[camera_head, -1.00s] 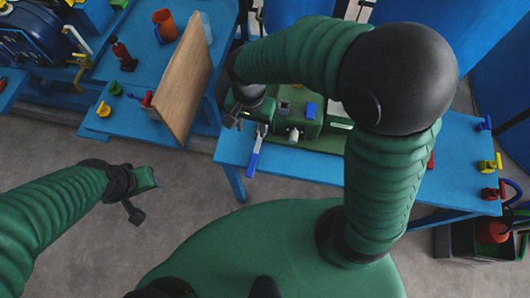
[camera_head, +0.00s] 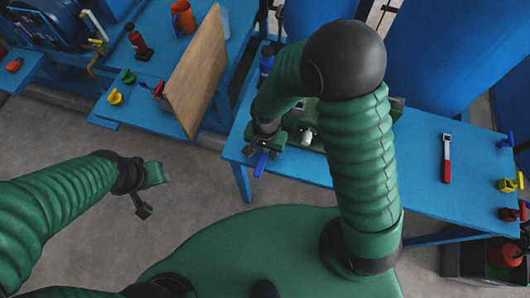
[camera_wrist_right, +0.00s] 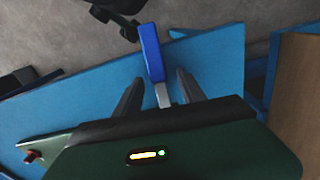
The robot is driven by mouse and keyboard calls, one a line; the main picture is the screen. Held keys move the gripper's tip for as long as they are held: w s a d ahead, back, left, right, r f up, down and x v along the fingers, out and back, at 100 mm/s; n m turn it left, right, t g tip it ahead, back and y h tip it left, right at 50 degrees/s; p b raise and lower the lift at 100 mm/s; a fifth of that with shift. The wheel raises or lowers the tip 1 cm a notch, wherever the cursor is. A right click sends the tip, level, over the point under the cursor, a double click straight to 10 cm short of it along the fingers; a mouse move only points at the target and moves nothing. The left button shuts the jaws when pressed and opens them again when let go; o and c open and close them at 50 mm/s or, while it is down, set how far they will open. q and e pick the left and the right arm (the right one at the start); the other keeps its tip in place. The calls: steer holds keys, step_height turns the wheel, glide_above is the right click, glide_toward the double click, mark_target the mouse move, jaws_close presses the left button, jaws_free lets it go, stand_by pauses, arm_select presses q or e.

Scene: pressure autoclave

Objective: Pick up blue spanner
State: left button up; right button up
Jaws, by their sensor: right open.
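The blue spanner (camera_head: 261,164) lies at the front left edge of the blue table (camera_head: 292,168), its blue handle sticking out past the edge. In the right wrist view the blue handle (camera_wrist_right: 151,52) points away, and its grey shank lies between the two fingers. My right gripper (camera_head: 263,142) is open over the spanner; in the wrist view its fingers (camera_wrist_right: 157,90) stand apart on either side of the shank, with gaps. The spanner's far end is hidden by the gripper. My left gripper (camera_head: 152,189) hangs over the floor at left, away from the spanner; its jaw state is unclear.
A red-handled spanner (camera_head: 446,160) lies on the table at right. A wooden board (camera_head: 197,75) stands upright on the left table. Several coloured padlocks, including a yellow one (camera_head: 507,185), sit at the right edge. A blue bottle (camera_head: 266,62) stands behind my right arm.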

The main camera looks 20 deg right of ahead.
mark_target(265, 153)
steer(key=shift+c, duration=0.5)
jaws_close()
steer(key=shift+r, duration=0.1)
step_height(265, 153, up, 18)
steer(key=p, duration=0.3)
steer(key=shift+p, duration=0.35)
